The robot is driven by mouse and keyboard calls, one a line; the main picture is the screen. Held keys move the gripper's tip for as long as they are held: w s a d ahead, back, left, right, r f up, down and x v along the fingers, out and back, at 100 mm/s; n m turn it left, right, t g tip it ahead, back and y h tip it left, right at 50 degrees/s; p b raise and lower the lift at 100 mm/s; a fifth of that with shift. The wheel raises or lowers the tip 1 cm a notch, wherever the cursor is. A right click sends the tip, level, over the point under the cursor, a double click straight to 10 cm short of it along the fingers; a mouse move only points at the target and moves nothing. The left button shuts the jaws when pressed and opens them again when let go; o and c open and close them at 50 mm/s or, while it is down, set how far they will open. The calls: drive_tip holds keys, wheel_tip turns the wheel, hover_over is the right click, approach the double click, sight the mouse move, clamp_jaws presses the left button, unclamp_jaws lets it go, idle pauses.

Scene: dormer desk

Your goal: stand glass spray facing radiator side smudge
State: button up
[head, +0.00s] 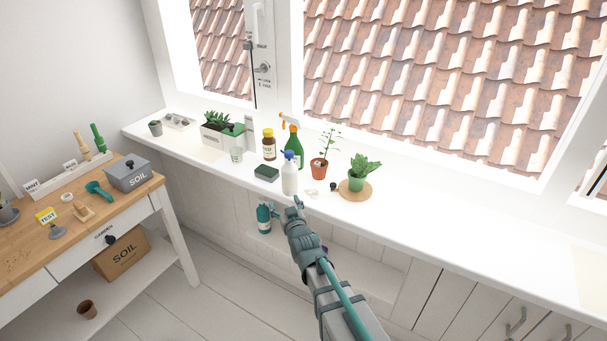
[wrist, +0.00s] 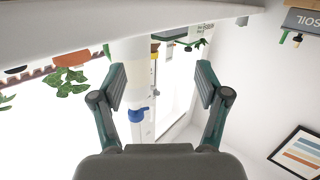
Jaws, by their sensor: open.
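In the head view a white bottle with a blue top (head: 289,180) stands upright near the front edge of the sill. Behind it stands a green spray bottle with an orange nozzle (head: 294,150). I cannot tell for sure which is the glass spray. My gripper (head: 288,206) is open and empty, in front of and below the white bottle. The wrist view is upside down; there the white bottle (wrist: 130,65) lies beyond my open fingers (wrist: 162,85), nearer the left one, its blue top (wrist: 137,115) pointing down. I cannot make out a smudge or a radiator.
An amber bottle (head: 269,149), a dark green sponge (head: 267,174), a terracotta pot (head: 318,170) and a plant on a round board (head: 355,195) crowd the bottles. The sill's right part (head: 460,220) is clear.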

sight(292, 179)
drive_tip(key=shift+m+t+h, duration=0.4)
drive_tip(key=shift+m+t, duration=0.4)
drive_tip(key=shift+t, duration=0.1)
drive_tip(key=d+r, duration=0.1)
drive_tip(key=w+d+r, duration=0.1)
drive_tip(key=r, duration=0.1)
drive_tip(key=w+d+r+p, duration=0.1)
drive_tip(key=r, duration=0.1)
drive_tip(key=shift+w+d+r, duration=0.1)
drive_tip(key=shift+d+r, duration=0.15)
drive_tip(key=shift+d, duration=0.05)
drive_tip(key=p+x, duration=0.1)
drive_tip(key=x, duration=0.3)
drive_tip(key=shift+w+a, duration=0.15)
drive_tip(key=shift+w, duration=0.05)
drive_tip(key=shift+p+x, duration=1.55)
drive_tip(key=shift+x, duration=1.35)
drive_tip(key=shift+s+a+f, duration=0.1)
drive_tip(key=shift+f, duration=0.1)
clamp_jaws()
